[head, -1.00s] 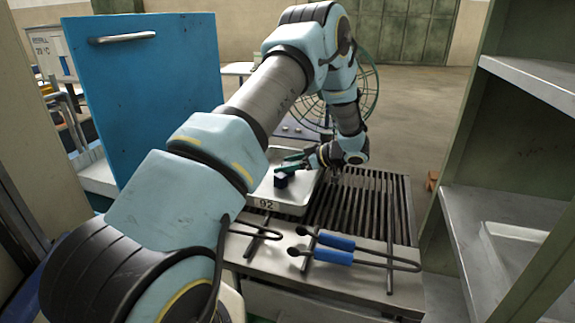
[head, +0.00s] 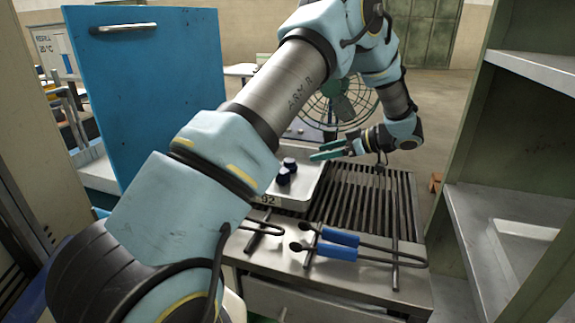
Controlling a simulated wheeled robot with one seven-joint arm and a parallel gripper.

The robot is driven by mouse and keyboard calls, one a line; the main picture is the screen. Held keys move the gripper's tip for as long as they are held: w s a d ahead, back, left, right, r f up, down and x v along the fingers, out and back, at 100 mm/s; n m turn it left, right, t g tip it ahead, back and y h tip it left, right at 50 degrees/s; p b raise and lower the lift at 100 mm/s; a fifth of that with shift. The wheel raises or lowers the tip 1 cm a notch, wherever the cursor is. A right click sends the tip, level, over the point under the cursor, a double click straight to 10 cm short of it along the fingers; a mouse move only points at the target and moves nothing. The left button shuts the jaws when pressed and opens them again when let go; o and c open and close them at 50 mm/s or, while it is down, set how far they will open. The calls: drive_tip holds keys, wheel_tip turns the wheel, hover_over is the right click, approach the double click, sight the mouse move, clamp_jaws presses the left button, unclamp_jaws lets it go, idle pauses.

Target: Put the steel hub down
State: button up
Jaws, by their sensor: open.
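Two small dark blue pieces lie close together in the left part of a pale metal tray (head: 318,187) marked 92. I take the rear piece (head: 290,163) or the front piece (head: 282,178) to be the steel hub, but cannot tell which. My gripper (head: 314,152) has green fingers, spread apart and empty. It is to the right of the pieces, above the tray's back edge, and touches neither. The tray's left part is partly hidden behind my arm.
The tray stands on a bench beside a slatted grate (head: 365,205). Blue-handled tongs (head: 335,240) lie across the bench front. A green fan (head: 340,100) stands behind. A blue door panel (head: 140,90) is at left and a shelf unit (head: 500,215) at right.

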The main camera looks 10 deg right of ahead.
drive_tip(key=w+a+r+m+t+h, duration=0.5)
drive_tip(key=w+a+r+m+h, duration=0.15)
drive_tip(key=w+r+h, duration=0.35)
drive_tip(key=s+a+f+m+g, duration=0.2)
drive_tip(key=s+a, duration=0.4)
drive_tip(key=s, duration=0.3)
drive_tip(key=s+a+f+m+g, duration=0.2)
drive_tip(key=s+a+g, duration=0.3)
drive_tip(key=s, duration=0.5)
drive_tip(key=s+a+f+m+g+h, duration=0.1)
drive_tip(key=s+a+f+m+g, duration=0.1)
drive_tip(key=s+a, duration=0.7)
drive_tip(key=shift+s+f+g, duration=0.7)
drive_tip(key=shift+s+f, duration=0.05)
drive_tip(key=shift+f, duration=0.05)
